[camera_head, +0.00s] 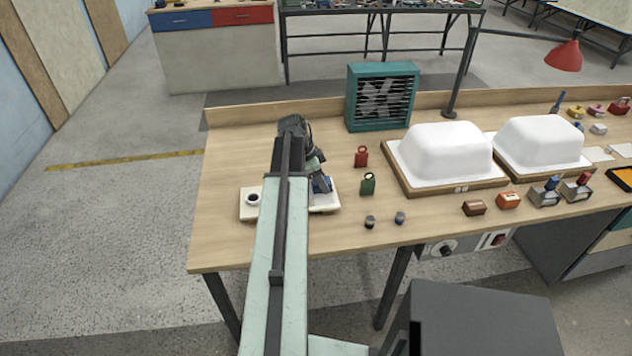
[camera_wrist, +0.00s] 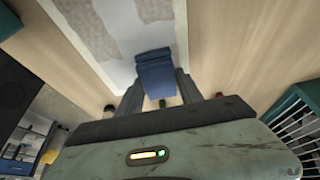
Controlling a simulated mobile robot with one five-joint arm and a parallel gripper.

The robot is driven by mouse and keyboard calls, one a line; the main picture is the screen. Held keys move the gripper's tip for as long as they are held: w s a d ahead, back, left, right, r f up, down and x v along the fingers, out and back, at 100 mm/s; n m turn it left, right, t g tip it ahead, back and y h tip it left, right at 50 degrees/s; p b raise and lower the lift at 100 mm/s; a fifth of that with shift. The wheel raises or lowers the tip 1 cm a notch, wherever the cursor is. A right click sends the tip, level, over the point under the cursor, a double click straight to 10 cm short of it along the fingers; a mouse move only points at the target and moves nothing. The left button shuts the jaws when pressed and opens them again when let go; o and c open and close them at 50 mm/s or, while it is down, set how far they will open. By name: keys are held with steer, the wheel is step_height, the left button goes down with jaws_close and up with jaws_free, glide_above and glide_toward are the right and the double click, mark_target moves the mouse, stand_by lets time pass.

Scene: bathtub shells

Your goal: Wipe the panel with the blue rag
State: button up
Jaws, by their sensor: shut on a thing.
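The blue rag (camera_wrist: 155,70) is folded between the two fingers of my gripper (camera_wrist: 158,88) in the wrist view. My gripper (camera_head: 320,182) is shut on it, low over the right part of the pale panel (camera_head: 328,204) on the left of the workbench. The rag also shows at the fingertips in the head view (camera_head: 322,186). The panel (camera_wrist: 118,30) lies beyond the rag in the wrist view, white with grey, dull patches. I cannot tell whether the rag touches it. My arm hides the panel's middle in the head view.
A white round piece with a dark centre (camera_head: 253,199) sits on the panel's left end. Red (camera_head: 361,157) and green (camera_head: 368,184) weight-like objects and two small dark cylinders stand to the right. A teal fan box (camera_head: 382,97) and white tub shells (camera_head: 446,152) are further off.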

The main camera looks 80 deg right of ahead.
steer(key=shift+s+d, duration=0.4)
steer(key=shift+s, duration=0.45)
steer(key=shift+s+d, duration=0.35)
steer(key=shift+s, duration=0.5)
step_height(320, 180, up, 6)
steer(key=p, duration=0.6)
steer(key=shift+r, duration=0.1)
step_height(320, 180, up, 3)
steer(key=p, duration=0.3)
steer(key=shift+s, duration=0.1)
